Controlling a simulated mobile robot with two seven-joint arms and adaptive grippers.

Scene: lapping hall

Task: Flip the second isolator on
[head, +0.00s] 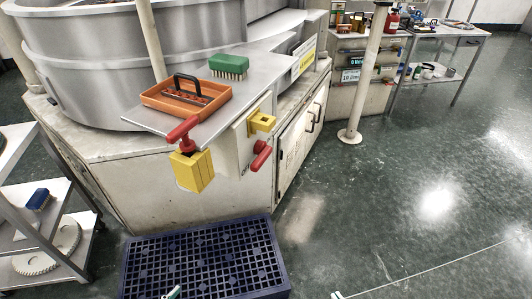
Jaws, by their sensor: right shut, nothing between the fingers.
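A yellow block (192,171) with a red handle (183,131) rising from its top is at the near corner of the machine cabinet. To its right, a smaller yellow fitting (262,122) sits on the cabinet's pale side panel, with a tilted red handle (261,155) just below it. Small dark lettering beside that handle is too small to read. I cannot tell which is the second isolator or its setting. Only the tip of my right gripper (337,295) shows at the bottom edge, shut and empty, well below both handles. A small tip of my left gripper (172,292) shows over the blue grid.
A dark blue grid platform (278,268) lies on the floor before the cabinet. An orange tray (158,102) and a green brush (229,66) rest on the grey top. A post (368,75) stands behind; a shelved cart (70,262) is at left. Floor at right is clear.

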